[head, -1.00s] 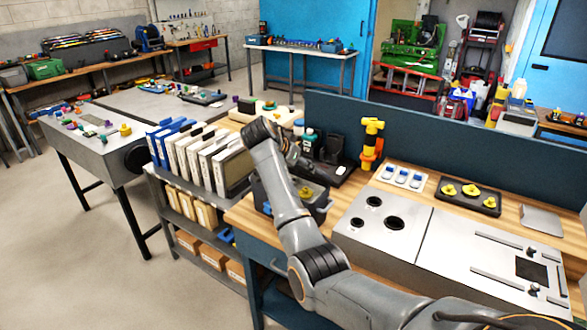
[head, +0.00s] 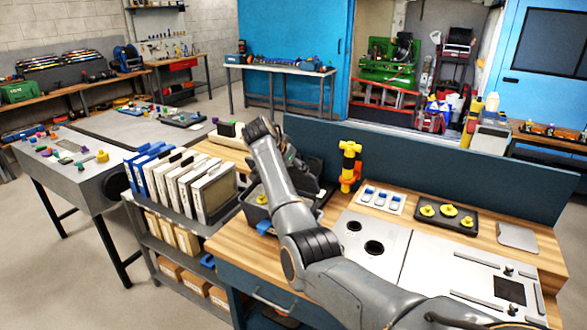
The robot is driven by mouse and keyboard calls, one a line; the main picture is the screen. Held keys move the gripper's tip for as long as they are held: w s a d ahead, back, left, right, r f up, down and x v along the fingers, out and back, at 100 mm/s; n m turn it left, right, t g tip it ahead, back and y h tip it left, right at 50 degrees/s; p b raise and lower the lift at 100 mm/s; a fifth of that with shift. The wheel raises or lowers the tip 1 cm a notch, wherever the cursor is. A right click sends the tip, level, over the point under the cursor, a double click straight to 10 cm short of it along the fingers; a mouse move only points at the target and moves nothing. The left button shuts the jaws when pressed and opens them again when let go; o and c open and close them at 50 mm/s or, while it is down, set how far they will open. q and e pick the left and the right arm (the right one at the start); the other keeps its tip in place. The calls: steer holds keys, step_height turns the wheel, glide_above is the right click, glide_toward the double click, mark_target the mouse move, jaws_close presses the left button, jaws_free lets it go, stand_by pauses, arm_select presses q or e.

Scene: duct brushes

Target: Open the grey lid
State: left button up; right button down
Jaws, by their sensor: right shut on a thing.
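My right arm reaches from the lower right across the bench. Its wrist bends down near the bench's left end, and my right gripper (head: 301,172) is mostly hidden behind my own arm, beside dark objects. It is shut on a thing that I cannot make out. A dark grey bin (head: 256,213) stands below and behind the arm, with a yellow piece (head: 262,198) showing in it. I cannot clearly pick out the grey lid; the arm covers part of this area. My left gripper is not in view.
A yellow and orange tool (head: 349,166) stands upright right of the gripper. White binders (head: 204,190) stand to the left. Farther right are a tray of blue-topped pieces (head: 381,200), a black tray with yellow knobs (head: 435,225) and metal panels (head: 425,266). A blue partition (head: 440,185) runs behind the bench.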

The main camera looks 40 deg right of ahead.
steer(key=shift+d, duration=0.1)
stand_by(0.3)
stand_by(0.4)
steer(key=c, duration=1)
jaws_free()
steer(key=o, duration=0.5)
steer(key=shift+a, duration=0.25)
steer(key=v, duration=1.2)
